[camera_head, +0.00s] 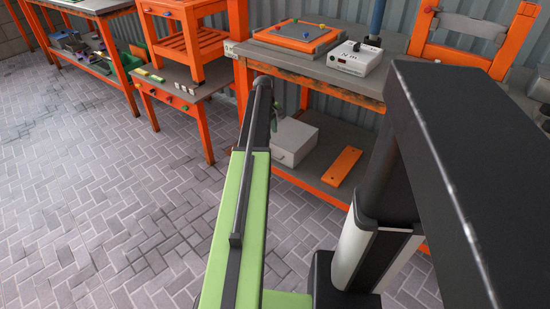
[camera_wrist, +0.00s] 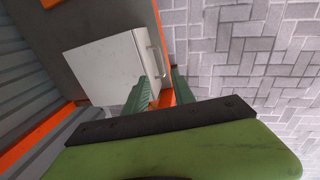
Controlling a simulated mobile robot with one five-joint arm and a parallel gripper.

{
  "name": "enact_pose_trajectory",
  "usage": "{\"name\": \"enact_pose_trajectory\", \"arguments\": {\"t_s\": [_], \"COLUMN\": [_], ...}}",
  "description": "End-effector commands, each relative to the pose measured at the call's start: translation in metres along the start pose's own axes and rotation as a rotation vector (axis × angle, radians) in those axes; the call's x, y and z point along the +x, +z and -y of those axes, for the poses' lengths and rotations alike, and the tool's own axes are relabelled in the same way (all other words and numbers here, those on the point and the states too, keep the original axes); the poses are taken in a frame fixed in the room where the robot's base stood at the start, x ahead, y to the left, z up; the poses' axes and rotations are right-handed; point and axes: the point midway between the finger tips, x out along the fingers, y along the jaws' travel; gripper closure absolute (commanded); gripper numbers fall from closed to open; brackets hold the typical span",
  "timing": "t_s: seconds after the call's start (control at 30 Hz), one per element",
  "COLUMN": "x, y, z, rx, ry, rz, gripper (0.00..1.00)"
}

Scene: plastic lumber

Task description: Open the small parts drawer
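A pale grey box-like drawer unit (camera_head: 293,142) sits on the lower shelf of the middle bench. In the wrist view, the unit (camera_wrist: 105,70) fills the upper middle, and a thin bar handle (camera_wrist: 158,58) shows on its right-hand front face. The drawer looks shut. My gripper (camera_wrist: 165,78) has two green fingers spread apart with nothing seen between them. The fingers are close to the front of the unit, below the handle in the picture; I cannot tell whether they touch it. In the head view, my arm partly hides the gripper and the unit's left side.
The lower shelf (camera_head: 318,168) has an orange edge and holds an orange board (camera_head: 342,166). Above it, the bench top carries a white device (camera_head: 354,58) and an orange-framed tray (camera_head: 298,36). Brick floor (camera_head: 90,190) is clear in front.

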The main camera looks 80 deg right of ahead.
Motion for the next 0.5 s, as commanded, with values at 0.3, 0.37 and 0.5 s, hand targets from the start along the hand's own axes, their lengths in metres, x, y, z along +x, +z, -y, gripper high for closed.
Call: {"name": "enact_pose_trajectory", "arguments": {"t_s": [0.3, 0.37, 0.5], "x": [0.067, 0.079, 0.108], "y": [-0.001, 0.0, 0.0], "z": [0.002, 0.002, 0.002], "rx": [0.001, 0.001, 0.001], "ry": [0.0, 0.0, 0.0], "rz": [0.001, 0.001, 0.001], "gripper": [0.69, 0.69, 0.69]}}
